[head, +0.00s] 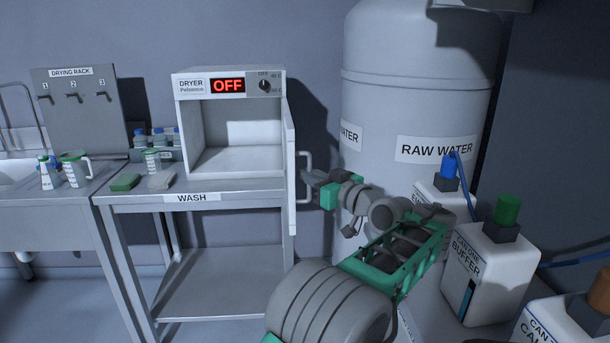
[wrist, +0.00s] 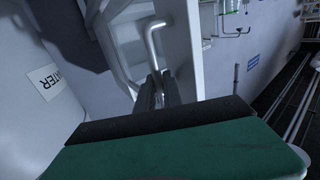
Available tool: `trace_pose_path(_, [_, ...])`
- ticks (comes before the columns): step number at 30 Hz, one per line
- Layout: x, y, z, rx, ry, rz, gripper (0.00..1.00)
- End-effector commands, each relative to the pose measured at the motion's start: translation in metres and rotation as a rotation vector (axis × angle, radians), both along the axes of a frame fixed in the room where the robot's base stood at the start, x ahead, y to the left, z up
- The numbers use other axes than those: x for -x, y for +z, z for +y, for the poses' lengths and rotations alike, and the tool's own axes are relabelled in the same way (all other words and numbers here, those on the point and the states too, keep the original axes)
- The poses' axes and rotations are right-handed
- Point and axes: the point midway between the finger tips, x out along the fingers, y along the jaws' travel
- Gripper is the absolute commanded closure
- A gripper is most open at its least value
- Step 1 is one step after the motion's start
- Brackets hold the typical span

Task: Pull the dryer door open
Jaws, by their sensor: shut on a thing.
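The dryer (head: 230,72) stands on the wash table, and its display reads OFF. Its door (head: 290,165) is swung wide open on the right side, seen nearly edge-on, and the empty inside shows. The door's bar handle (head: 307,156) faces right. My gripper (head: 309,185) is at the handle's lower part, shut on it. In the wrist view the handle (wrist: 151,42) runs down between the gripper fingers (wrist: 159,90), with the door panel (wrist: 184,50) just to the right. The exact finger contact is partly hidden.
The raw water tank (head: 415,110) stands close to the right of the door and behind my arm. White canisters (head: 490,260) with coloured caps stand at the lower right. The wash table (head: 235,190) holds a green sponge (head: 126,182) and a beaker (head: 152,161). A drying rack (head: 75,105) is at left.

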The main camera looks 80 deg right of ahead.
Motion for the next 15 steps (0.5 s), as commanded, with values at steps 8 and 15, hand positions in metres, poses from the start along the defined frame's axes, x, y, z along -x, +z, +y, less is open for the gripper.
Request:
trace_pose_path(8, [0.0005, 0.0019, -0.0005, 0.003, -0.003, 0.0, 0.8])
trace_pose_path(15, [-0.0006, 0.0009, 0.0003, 0.002, 0.0, 0.0, 0.8])
